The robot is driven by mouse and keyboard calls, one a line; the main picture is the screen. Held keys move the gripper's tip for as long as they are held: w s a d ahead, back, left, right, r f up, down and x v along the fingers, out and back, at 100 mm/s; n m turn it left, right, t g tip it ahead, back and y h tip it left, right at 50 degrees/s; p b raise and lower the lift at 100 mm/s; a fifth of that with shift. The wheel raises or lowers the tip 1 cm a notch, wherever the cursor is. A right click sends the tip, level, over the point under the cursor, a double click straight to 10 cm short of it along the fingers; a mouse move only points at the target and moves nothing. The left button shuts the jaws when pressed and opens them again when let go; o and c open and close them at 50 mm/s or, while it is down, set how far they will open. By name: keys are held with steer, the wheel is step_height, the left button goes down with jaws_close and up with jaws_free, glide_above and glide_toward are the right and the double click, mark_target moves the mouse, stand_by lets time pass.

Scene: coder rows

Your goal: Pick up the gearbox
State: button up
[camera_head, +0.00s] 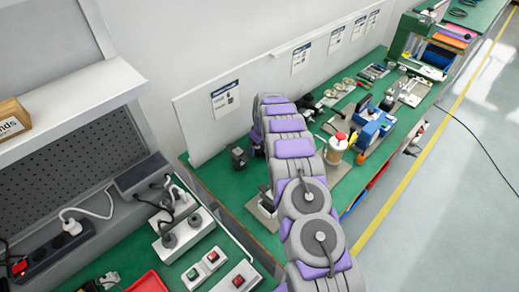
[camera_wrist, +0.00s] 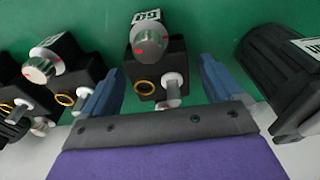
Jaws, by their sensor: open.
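In the wrist view, a black block with a round silver-white knob, a brass-coloured ring and a short metal shaft sits on a green surface; it looks like the gearbox (camera_wrist: 157,70). My gripper (camera_wrist: 161,68) is open, with one blue finger to the left of this block and one to the right. The block appears between or just beyond the fingertips, and I cannot tell how deep. Nothing is held. In the head view my purple and grey arm reaches over the green bench and hides the gripper.
Similar black units (camera_wrist: 68,75) stand close to the left finger. A large dark ribbed part (camera_wrist: 278,65) stands to the right. In the head view, the green bench (camera_head: 217,181) holds a red-capped bottle (camera_head: 336,149), a blue tool (camera_head: 374,127) and a small dark unit (camera_head: 237,156).

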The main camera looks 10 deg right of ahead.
steer(key=shift+c, duration=0.4)
steer(key=c, duration=1)
steer(key=shift+r, duration=0.1)
steer(key=shift+c, duration=0.2)
